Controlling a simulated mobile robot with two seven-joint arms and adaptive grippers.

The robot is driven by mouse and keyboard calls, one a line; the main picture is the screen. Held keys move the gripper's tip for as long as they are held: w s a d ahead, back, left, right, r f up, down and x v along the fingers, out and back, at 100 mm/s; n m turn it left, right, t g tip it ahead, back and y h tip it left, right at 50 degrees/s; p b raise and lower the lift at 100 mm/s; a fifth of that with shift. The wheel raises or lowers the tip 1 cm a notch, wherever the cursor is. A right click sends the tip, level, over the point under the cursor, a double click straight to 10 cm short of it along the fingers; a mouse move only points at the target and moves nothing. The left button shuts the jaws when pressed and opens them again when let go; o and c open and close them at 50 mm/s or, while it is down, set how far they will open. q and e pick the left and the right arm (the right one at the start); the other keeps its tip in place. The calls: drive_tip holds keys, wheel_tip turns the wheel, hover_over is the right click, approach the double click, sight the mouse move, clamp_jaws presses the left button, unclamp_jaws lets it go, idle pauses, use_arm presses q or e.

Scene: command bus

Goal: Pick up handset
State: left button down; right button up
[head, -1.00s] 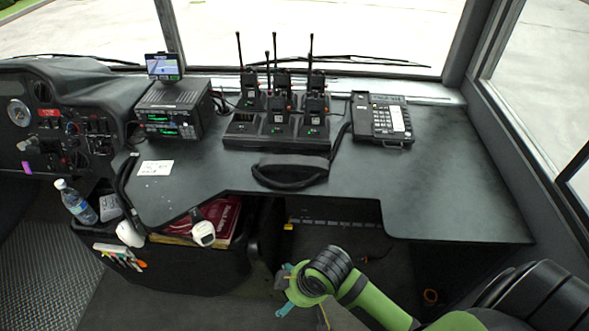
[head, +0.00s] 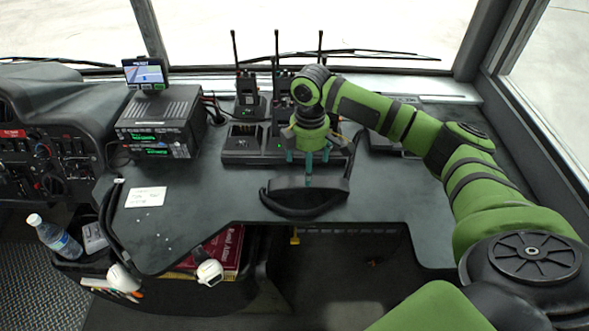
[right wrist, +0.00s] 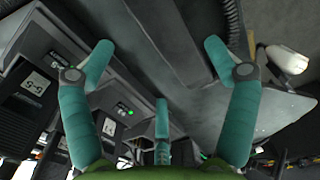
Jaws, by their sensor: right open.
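The black handset (head: 290,194) lies on the dark desk in front of the radio charger, its cord looping beside it. My right gripper (head: 308,163), with teal fingers, is open above the handset's back edge, fingers pointing down. One finger overlaps the handset in the head view; I cannot tell whether it touches. In the right wrist view, my right gripper (right wrist: 158,65) has its fingers spread and nothing held, with a long dark form, likely the handset (right wrist: 165,40), between and beyond them. My left gripper is not in view.
A charger (head: 240,148) with several handheld radios (head: 250,95) stands just behind the gripper, partly hidden by my arm. A radio unit with a screen (head: 158,120) stands left. A white card (head: 146,197) lies on the desk. A bottle (head: 54,236) stands lower left. The right desk area is under my arm.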

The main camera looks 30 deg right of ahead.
drive_tip(key=shift+s+d+f, duration=0.1)
drive_tip(key=shift+s+f, duration=0.05)
drive_tip(key=shift+s, duration=0.05)
drive_tip(key=shift+s+f+p, duration=0.35)
drive_tip(key=shift+s+f, duration=0.15)
drive_tip(key=shift+s, duration=0.2)
wheel_tip(320, 180, down, 3)
drive_tip(key=shift+w+r+p, duration=0.15)
drive_tip(key=shift+p, duration=0.2)
wheel_tip(320, 180, down, 2)
drive_tip(key=shift+w, duration=0.15)
drive_tip(key=c, duration=1.4)
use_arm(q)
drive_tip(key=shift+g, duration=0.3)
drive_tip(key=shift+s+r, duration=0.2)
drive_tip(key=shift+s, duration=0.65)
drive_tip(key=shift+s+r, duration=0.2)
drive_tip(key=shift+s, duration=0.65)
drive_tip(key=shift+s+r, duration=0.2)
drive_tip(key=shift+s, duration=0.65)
